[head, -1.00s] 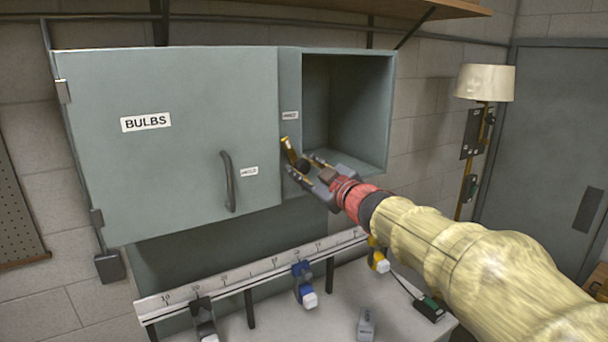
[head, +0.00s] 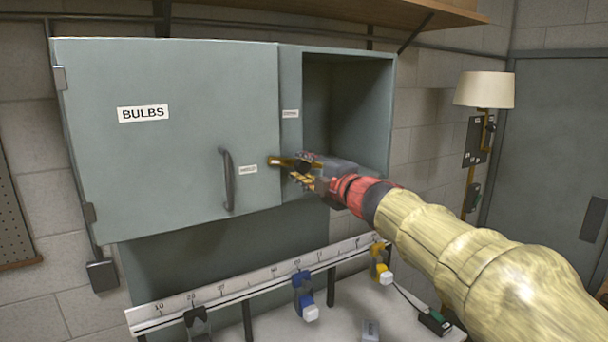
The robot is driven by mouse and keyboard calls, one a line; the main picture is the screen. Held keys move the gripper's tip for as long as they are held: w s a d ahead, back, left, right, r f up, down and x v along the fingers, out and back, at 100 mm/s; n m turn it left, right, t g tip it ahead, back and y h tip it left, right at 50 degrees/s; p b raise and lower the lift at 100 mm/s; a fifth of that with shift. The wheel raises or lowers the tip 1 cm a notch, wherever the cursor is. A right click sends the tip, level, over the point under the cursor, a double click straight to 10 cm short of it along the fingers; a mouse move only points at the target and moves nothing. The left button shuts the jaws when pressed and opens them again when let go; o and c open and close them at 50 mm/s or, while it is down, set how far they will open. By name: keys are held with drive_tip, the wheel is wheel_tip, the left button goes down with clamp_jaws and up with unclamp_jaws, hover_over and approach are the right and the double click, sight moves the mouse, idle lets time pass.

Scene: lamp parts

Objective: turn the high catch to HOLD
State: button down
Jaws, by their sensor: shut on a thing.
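The high catch (head: 276,161) is a yellow-brown lever on the narrow front strip between the cabinet door and the open compartment. It lies about level, its free end pointing left over the door's edge. My gripper (head: 298,172) comes in from the right and is shut on the catch near its pivot. The fingers hide the pivot and the right part of the lever. One small white label (head: 248,169) is on the door just left of the lever's tip. Another label (head: 290,114) is on the strip above it. Both are too small to read surely.
The door, marked BULBS (head: 143,114), is closed, with a dark handle (head: 227,180) left of the catch. The open compartment (head: 345,110) looks empty. Below are a numbered rail (head: 232,289) with blue and yellow clamps and a bench. A lamp (head: 485,90) stands at the right.

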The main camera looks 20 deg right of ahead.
drive_tip(key=shift+f+n+b, duration=0.15)
drive_tip(key=shift+n+b, duration=0.45)
drive_tip(key=shift+n, duration=0.5)
drive_tip(key=c, duration=1.4)
unclamp_jaws()
drive_tip(key=shift+s, duration=0.1)
drive_tip(key=v, duration=1.1)
drive_tip(key=shift+s+d, duration=0.1)
drive_tip(key=shift+s, duration=0.3)
drive_tip(key=shift+d, duration=0.1)
